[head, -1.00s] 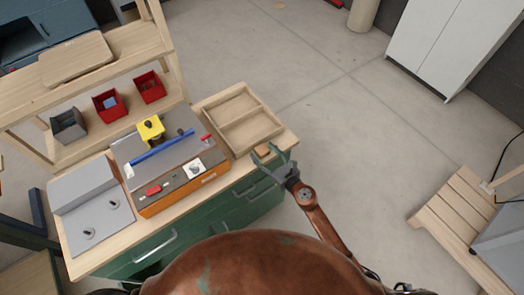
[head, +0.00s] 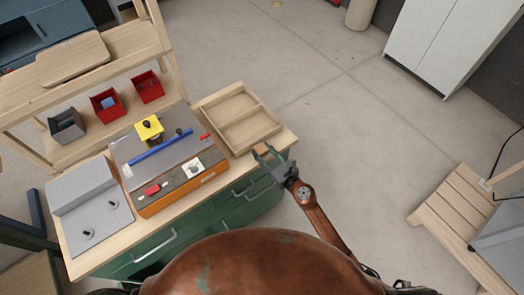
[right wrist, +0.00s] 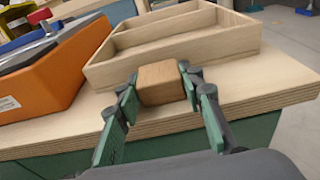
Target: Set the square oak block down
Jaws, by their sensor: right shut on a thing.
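The square oak block (right wrist: 161,83) is between the two fingers of my right gripper (right wrist: 160,92) in the right wrist view. The gripper is shut on it. The block is over or on the front right corner of the wooden bench top (right wrist: 75,128), close to its edge; I cannot tell whether its underside touches the wood. In the head view my right gripper (head: 266,153) reaches the bench corner from the right, and the block (head: 263,151) shows only as a small patch between the fingers. My left gripper is not in view.
A two-compartment wooden tray (head: 262,138) lies just behind the block. An orange-sided machine (head: 183,193) with a blue bar stands to the left. Grey, red and red bins sit on a shelf at the back left. A green cabinet (head: 236,203) is under the bench top.

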